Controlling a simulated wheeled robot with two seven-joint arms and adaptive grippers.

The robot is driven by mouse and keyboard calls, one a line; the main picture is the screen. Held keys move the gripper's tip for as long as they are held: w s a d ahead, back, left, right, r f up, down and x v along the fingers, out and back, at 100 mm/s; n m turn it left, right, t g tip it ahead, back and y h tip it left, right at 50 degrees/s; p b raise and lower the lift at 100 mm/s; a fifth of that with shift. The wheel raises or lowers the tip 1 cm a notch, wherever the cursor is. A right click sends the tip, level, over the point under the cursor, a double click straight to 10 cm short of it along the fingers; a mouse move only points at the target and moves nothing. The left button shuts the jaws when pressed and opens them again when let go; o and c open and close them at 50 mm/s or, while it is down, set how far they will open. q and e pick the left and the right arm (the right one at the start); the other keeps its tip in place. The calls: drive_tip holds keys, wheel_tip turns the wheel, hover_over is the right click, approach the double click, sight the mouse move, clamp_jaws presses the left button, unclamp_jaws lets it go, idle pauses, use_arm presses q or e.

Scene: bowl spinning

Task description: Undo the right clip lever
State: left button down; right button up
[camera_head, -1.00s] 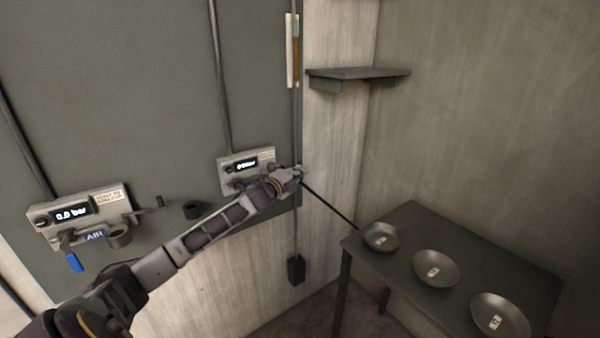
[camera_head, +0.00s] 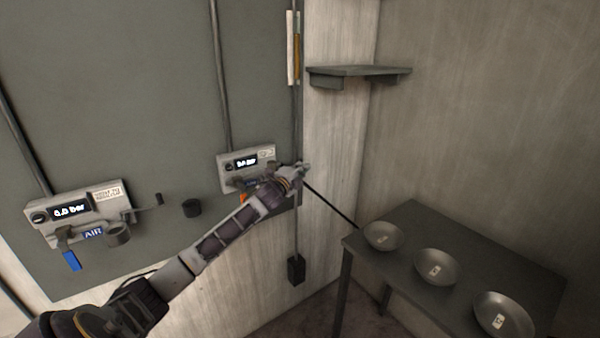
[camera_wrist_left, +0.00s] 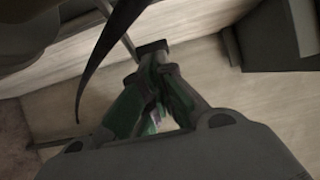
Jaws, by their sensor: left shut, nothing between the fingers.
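My left gripper (camera_head: 303,168) is shut and empty. It is at the right edge of the grey-green panel, just right of the right control box (camera_head: 228,168). In the left wrist view its fingertips (camera_wrist_left: 153,50) meet, with a pale wall behind them. The right clip lever cannot be made out for certain; my wrist and gripper cover the area right of and below the box. A small orange part (camera_head: 243,198) shows below that box, partly behind my arm. My right gripper is not in view.
A left control box (camera_head: 110,190) with a blue handle (camera_head: 72,261) is on the panel. A dark table (camera_head: 413,212) with three metal bowls (camera_head: 436,268) stands at the right. A shelf (camera_head: 358,71) is above. A vertical rod (camera_head: 296,225) hangs near the corner.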

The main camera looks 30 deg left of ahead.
use_arm(q)
drive_tip(key=w+y, duration=0.1)
drive_tip(key=w+a+n+y, duration=0.1)
drive_tip(key=w+n+y, duration=0.1)
drive_tip(key=w, duration=0.1)
drive_tip(key=shift+a+g+y, duration=0.3)
drive_tip(key=shift+a+g, duration=0.1)
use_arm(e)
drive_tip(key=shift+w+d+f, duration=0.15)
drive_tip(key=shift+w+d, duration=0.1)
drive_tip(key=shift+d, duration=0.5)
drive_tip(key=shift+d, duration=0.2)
